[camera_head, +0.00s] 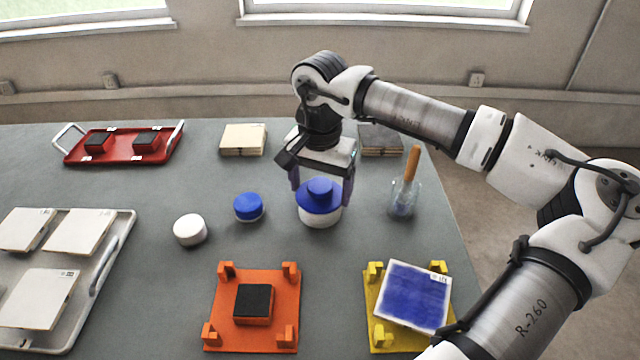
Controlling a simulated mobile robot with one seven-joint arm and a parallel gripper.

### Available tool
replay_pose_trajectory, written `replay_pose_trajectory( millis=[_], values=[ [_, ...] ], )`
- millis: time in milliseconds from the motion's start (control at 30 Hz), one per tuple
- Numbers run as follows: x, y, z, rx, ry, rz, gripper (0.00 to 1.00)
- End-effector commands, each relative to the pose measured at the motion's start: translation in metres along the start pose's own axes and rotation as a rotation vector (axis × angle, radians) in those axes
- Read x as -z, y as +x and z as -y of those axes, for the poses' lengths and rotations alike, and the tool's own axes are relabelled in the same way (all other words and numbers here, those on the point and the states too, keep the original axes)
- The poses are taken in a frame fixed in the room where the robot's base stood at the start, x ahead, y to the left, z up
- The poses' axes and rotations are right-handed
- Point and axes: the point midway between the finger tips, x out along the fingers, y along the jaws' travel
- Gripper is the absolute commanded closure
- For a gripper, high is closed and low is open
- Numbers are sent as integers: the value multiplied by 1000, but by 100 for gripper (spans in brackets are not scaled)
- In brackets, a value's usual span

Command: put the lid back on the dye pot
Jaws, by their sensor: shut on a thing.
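The dye pot (320,220) is a round white pot standing on the grey table right of the centre. The blue lid (319,198), with a round knob on top, is over the pot's mouth. It looks level, but I cannot tell whether it rests on the rim or hangs just above it. My gripper (321,192) points down over the pot, with its purple fingers on the left and right of the lid. It is shut on the lid. The pot's mouth is hidden under the lid.
A blue round jar (248,207) and a white one (190,230) stand left of the pot. A glass with a brush (404,197) stands close on the right. Orange (226,310) and yellow (378,338) fixtures lie in front. Trays with tiles and blocks are on the left.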

Motion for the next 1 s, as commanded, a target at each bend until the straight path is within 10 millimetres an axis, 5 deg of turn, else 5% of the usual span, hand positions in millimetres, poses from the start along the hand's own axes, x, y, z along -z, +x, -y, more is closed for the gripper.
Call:
replay_pose_trajectory(
  millis=[933,967,1000],
  values=[
    [0,0,0,0,0,0,40],
    [0,0,0,0,0,0,16],
    [0,0,0,0,0,0,11]
  ],
)
